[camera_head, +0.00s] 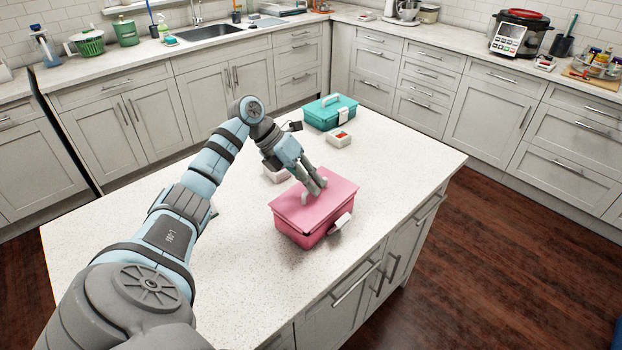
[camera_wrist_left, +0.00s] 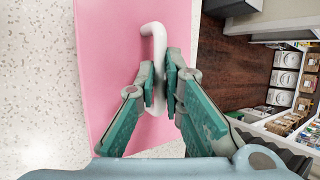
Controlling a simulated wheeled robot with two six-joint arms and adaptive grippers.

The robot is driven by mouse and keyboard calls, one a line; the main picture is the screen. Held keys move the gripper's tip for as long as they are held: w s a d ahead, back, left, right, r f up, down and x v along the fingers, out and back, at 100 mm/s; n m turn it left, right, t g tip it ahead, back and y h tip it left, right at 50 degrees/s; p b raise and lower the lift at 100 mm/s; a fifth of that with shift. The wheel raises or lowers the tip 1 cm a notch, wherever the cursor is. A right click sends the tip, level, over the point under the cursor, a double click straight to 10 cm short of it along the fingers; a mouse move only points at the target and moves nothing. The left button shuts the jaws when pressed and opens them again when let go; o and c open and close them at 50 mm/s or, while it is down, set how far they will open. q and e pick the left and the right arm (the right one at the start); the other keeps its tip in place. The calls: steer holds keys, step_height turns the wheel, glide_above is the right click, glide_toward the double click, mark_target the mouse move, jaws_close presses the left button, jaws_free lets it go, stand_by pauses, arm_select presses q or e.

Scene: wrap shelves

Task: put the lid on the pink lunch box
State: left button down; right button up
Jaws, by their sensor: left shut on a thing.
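The pink lunch box (camera_head: 305,236) stands upright on the island counter. Its pink lid (camera_head: 337,190) lies across its top, roughly lined up with the walls; I cannot tell whether it is fully seated. A white handle (camera_head: 305,198) rises from the lid, and it also shows in the left wrist view (camera_wrist_left: 153,38). My left gripper (camera_head: 317,188) comes down from above and is shut on that handle. In the left wrist view the fingertips (camera_wrist_left: 168,80) close around the handle's near part, over the pink lid (camera_wrist_left: 108,45). My right gripper is not in view.
A teal lunch box (camera_head: 328,113) with a handle stands farther back on the counter. The counter (camera_head: 410,160) is clear at right.

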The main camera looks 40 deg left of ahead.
arm_select(q)
steer(key=shift+f, duration=0.2)
steer(key=shift+f+b, duration=0.35)
steer(key=shift+f+b, duration=0.45)
steer(key=shift+f, duration=0.15)
steer(key=c, duration=1.6)
jaws_free()
steer(key=shift+c, duration=0.2)
steer(key=v, duration=1.2)
